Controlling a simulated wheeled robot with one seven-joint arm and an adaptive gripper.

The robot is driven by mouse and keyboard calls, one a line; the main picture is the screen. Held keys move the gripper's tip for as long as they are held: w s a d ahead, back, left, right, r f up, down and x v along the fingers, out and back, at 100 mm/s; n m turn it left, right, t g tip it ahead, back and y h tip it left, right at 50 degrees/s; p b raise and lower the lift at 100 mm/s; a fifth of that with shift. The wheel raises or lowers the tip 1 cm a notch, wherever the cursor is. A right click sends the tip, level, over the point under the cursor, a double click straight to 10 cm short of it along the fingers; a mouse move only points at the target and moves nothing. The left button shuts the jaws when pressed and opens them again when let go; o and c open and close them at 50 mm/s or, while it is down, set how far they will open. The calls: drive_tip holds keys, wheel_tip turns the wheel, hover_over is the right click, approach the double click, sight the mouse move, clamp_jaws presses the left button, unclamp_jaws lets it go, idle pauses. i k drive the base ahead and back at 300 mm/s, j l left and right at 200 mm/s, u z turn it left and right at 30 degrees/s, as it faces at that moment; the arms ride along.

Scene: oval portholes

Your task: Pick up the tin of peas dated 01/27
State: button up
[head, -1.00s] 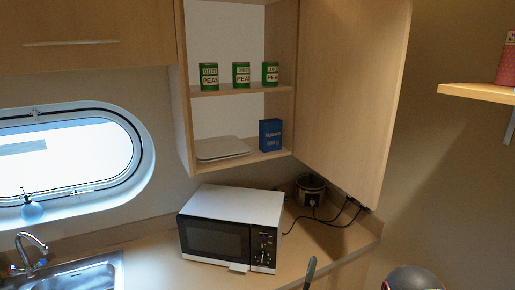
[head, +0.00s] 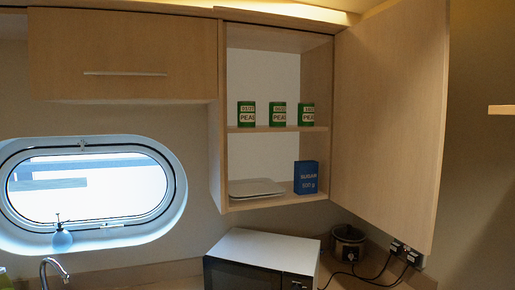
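Three green and white tins of peas stand in a row on the upper shelf of the open wall cupboard in the head view. They are the left tin (head: 246,114), the middle tin (head: 278,115) and the right tin (head: 306,115). Each has a small date strip above the word PEAS, but the dates are too small to read surely. I cannot tell which tin is dated 01/27. My gripper is not in view.
The cupboard door (head: 390,125) stands open on the right. A blue sugar box (head: 306,177) and a flat pale item (head: 257,188) are on the lower shelf (head: 280,200). A microwave (head: 262,250) and a dark pot (head: 347,243) stand below. A spray bottle (head: 62,239) is by the porthole.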

sight(246, 109)
drive_tip(key=i+l+u, duration=0.2)
drive_tip(key=l, duration=0.2)
drive_tip(key=l+u, duration=0.2)
drive_tip(key=l, duration=0.2)
drive_tip(key=i+l+u, duration=0.2)
drive_tip(key=l, duration=0.25)
drive_tip(key=k, duration=0.1)
